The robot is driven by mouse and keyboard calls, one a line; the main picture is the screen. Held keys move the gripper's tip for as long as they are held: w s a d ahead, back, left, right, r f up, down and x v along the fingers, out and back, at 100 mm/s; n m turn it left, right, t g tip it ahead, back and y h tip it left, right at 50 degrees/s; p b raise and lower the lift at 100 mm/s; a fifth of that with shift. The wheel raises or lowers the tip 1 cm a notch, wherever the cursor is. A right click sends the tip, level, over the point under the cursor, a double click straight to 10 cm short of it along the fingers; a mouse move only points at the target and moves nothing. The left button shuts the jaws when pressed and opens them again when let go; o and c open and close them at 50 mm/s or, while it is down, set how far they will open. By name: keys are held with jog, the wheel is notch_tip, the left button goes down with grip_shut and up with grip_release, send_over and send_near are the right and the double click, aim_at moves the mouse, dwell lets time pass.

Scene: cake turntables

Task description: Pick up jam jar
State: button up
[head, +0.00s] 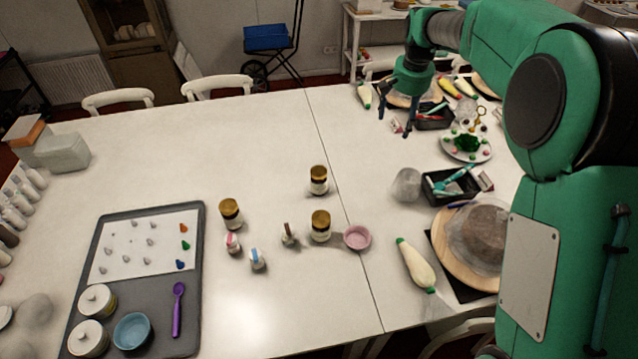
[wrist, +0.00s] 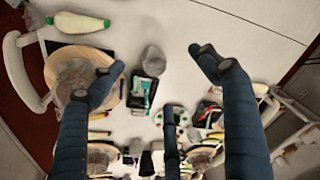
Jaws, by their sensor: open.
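Three dark jars with gold lids and pale labels stand upright on the white table in the head view: a left jar (head: 231,213), a back jar (head: 318,180) and a front jar (head: 320,226). I cannot tell which of them holds jam. My gripper (head: 395,119) is open and empty, over the far right part of the table, well behind and right of the jars. In the wrist view its dark blue fingers (wrist: 158,76) are spread apart with nothing between them. I see no jar in the wrist view.
Small bottles (head: 257,260) and a pink bowl (head: 357,237) stand close to the jars. A grey tray (head: 196,290) lies at left. A piping bag (head: 416,265), black bin (head: 428,184) and cake board (head: 450,255) are at right. The table behind the jars is clear.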

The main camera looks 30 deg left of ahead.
jog(key=a+f+g, duration=0.1)
jog(key=a+f, duration=1.2)
jog(key=a, duration=0.1)
jog(key=n+h, duration=0.1)
send_over(319, 177)
jog(key=w+a, duration=0.2)
jog(key=w, duration=0.1)
jog(key=shift+g, duration=0.3)
notch_tip(319, 177, down, 16)
jog(key=shift+d, duration=0.15)
jog(key=shift+s+f, duration=0.1)
jog(key=shift+f, duration=4.2)
jog(key=shift+b, duration=0.3)
jog(key=shift+f+b, duration=0.35)
jog(key=shift+f, duration=2.25)
